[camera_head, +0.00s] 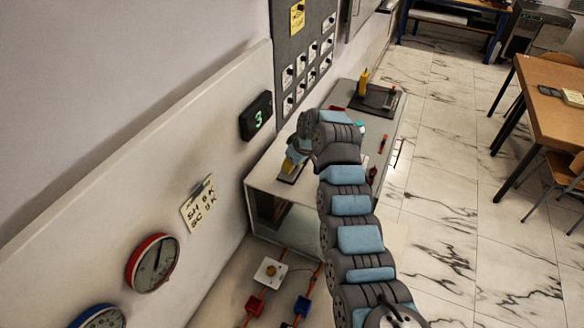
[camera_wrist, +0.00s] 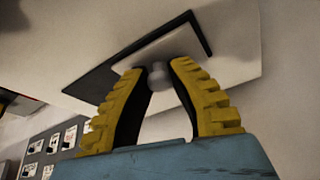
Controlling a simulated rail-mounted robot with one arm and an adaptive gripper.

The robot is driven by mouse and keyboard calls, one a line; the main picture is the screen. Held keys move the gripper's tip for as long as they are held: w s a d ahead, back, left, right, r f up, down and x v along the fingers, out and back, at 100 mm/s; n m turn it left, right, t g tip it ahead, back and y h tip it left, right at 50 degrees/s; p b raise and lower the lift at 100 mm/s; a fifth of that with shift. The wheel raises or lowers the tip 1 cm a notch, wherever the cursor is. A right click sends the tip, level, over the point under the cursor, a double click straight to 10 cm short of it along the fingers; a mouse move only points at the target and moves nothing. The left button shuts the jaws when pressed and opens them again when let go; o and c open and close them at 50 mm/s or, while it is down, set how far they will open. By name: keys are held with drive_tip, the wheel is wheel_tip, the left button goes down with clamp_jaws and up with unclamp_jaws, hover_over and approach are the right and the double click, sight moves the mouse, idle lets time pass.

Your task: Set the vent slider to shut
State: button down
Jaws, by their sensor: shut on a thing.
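The slider's grey knob (camera_wrist: 157,78) sits between my gripper's fingertips in the wrist view. My gripper (camera_wrist: 160,68), with yellow ribbed fingers and black inner pads, is shut on it. Behind it are a pale plate (camera_wrist: 225,60) and a dark plate or frame (camera_wrist: 95,85) with a black edge at the upper right. No "shut" mark is readable, so I cannot tell the slider's setting. In the head view my gripper (camera_head: 291,165) is a small yellow shape low over the white cabinet, and my arm and wrist hide most of the slider.
The white cabinet (camera_head: 262,182) stands against the wall, with a black display (camera_head: 256,117) showing a green 3 above it. A grey switch panel (camera_head: 305,50) hangs behind. A dark tray (camera_head: 376,98) with a yellow item is farther along. Open floor lies to the right.

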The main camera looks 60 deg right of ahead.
drive_tip(key=shift+w+a, duration=0.15)
drive_tip(key=c, duration=0.9)
unclamp_jaws()
drive_tip(key=shift+w+a, duration=0.1)
drive_tip(key=shift+a, duration=0.1)
drive_tip(key=shift+d, duration=0.1)
drive_tip(key=shift+s+r, duration=0.35)
drive_tip(key=shift+r, duration=0.15)
drive_tip(key=v, duration=1)
drive_tip(key=shift+r, duration=0.35)
drive_tip(key=shift+s, duration=0.15)
